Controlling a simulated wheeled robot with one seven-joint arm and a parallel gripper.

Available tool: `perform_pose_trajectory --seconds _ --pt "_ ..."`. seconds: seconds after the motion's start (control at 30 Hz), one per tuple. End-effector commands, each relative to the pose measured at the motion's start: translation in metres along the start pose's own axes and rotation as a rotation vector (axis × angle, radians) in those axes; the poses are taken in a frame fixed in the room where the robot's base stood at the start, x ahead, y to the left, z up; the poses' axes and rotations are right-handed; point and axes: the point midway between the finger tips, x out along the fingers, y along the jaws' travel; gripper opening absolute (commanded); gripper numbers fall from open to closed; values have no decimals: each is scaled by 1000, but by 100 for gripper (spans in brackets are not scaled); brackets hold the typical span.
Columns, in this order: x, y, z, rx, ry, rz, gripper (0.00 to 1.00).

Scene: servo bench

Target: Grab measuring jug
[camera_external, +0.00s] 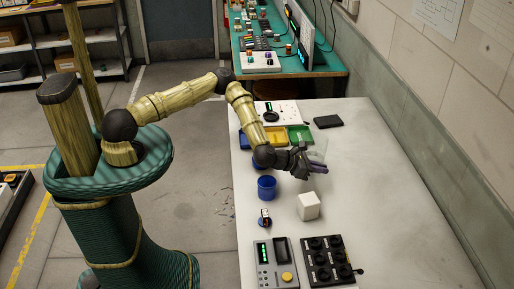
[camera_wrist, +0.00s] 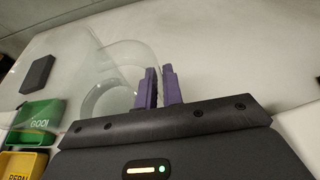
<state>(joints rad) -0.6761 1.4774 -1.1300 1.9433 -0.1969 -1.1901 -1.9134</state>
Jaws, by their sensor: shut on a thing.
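The measuring jug is clear and see-through. In the wrist view the measuring jug (camera_wrist: 103,62) lies to the left of and behind my purple fingertips, and its curved handle reaches to them. My gripper (camera_wrist: 159,88) is shut on the jug, with the two fingers close together at the handle. In the external view my gripper (camera_external: 316,168) is over the white bench, and the jug (camera_external: 318,150) shows faintly just behind it. I cannot tell whether the jug's base touches the bench.
Green (camera_external: 299,135), yellow and blue trays stand behind the gripper, with a black box (camera_external: 328,122) beyond. A blue cup (camera_external: 266,188) and white cube (camera_external: 308,206) are nearer. A meter (camera_external: 276,265) and black panel (camera_external: 326,260) lie at the front. The bench's right side is clear.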

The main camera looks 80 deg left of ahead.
Motion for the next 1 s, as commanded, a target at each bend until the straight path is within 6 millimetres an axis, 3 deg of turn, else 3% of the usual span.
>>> perform_pose_trajectory --seconds 0.6,1.0 --pt "-23 1 57 1 -6 2 0" --pt "-30 0 73 2 -5 1 0"
